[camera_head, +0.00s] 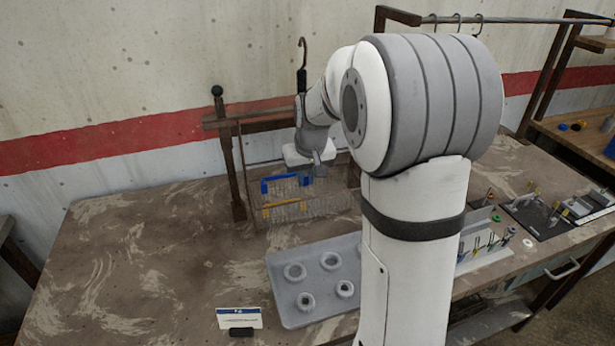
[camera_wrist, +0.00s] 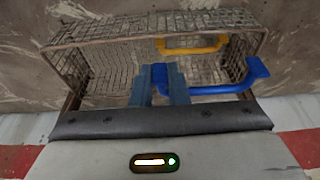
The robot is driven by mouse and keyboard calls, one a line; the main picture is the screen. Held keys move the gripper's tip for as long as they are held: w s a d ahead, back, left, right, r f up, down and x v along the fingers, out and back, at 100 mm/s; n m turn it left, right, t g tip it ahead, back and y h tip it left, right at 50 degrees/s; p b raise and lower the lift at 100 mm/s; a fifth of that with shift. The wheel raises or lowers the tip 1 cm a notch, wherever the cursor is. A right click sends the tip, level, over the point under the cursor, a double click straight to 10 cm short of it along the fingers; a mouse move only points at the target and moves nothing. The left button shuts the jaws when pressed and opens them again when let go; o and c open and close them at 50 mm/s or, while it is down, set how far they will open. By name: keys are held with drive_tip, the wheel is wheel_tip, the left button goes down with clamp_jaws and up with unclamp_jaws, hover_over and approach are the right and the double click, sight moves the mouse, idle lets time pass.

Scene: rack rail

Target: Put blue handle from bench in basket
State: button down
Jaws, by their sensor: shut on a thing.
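A wire-mesh basket (camera_head: 330,206) stands on the bench beneath a wooden frame; it fills the upper part of the wrist view (camera_wrist: 110,29). The U-shaped blue handle (camera_head: 284,179) is at the basket's top in the head view. In the wrist view the blue handle (camera_wrist: 232,88) has one end between the fingers of my gripper (camera_wrist: 160,84), which is shut on it. The rest reaches right, over the basket's opening or side; I cannot tell whether it is inside. My gripper (camera_head: 319,165) is partly hidden in the head view.
A yellow handle (camera_head: 284,203) is at the basket, lower than the blue one. A grey tray (camera_head: 283,270) with several rings lies in front, partly behind my arm. A small card (camera_head: 239,318) stands at the front. The bench's left side (camera_head: 130,260) is clear.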

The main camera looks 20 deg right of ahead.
drive_tip(key=shift+s+f+b, duration=0.1)
drive_tip(key=shift+f+b, duration=1.3)
drive_tip(key=shift+f, duration=0.85)
drive_tip(key=c, duration=1.3)
unclamp_jaws()
drive_tip(key=v, duration=0.8)
drive_tip(key=s+a+f, duration=0.1)
drive_tip(key=s, duration=0.7)
drive_tip(key=s+a+f, duration=0.2)
drive_tip(key=s, duration=0.6)
drive_tip(key=s+a+f, duration=0.1)
drive_tip(key=s+a, duration=0.1)
drive_tip(key=s, duration=0.6)
drive_tip(key=shift+a+f, duration=0.1)
drive_tip(key=shift+f, duration=0.2)
